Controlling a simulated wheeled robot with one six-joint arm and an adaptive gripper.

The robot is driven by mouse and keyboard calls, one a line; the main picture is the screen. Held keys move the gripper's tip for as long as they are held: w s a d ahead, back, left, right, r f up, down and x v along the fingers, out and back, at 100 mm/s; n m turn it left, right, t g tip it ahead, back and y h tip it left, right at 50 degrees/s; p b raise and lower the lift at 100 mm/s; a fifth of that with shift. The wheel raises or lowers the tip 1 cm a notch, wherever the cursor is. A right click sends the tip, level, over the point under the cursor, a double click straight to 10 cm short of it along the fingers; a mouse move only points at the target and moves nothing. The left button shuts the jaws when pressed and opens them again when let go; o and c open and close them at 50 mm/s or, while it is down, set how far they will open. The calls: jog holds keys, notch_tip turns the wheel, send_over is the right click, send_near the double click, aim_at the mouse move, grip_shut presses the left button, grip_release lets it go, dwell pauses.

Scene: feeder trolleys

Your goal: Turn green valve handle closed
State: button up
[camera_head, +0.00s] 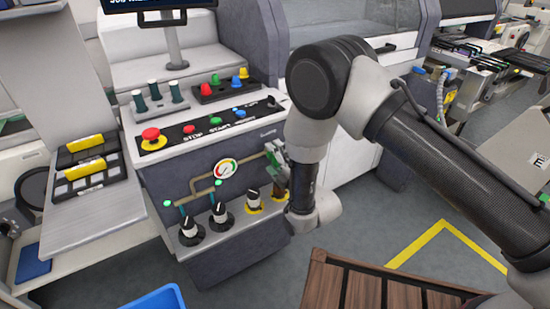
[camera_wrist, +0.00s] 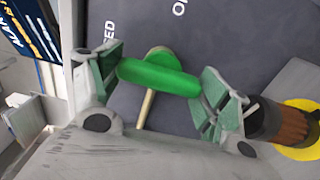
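The green valve handle (camera_wrist: 160,76) is a rounded bar on a round green hub, seen close up in the wrist view. A pale rod or pipe runs down from behind it. My gripper (camera_wrist: 162,75) has its two green-padded fingers spread wide, one at each end of the bar. The bar's ends look very near the pads; whether they touch is unclear. In the head view my gripper (camera_head: 275,157) is at the right side of the control panel's front, and the valve handle cannot be made out behind it.
A pressure gauge (camera_head: 225,168) with brass pipes is left of my gripper. Several black and white knobs (camera_head: 220,216) stand on the ledge below. A red emergency button (camera_head: 151,135) is on the sloped panel above. A slatted brown surface (camera_head: 370,290) is at the front.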

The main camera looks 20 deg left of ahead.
jog(key=shift+o, duration=1.4)
jog(key=v, duration=0.7)
jog(key=shift+s+d, duration=0.15)
jog(key=shift+s, duration=0.1)
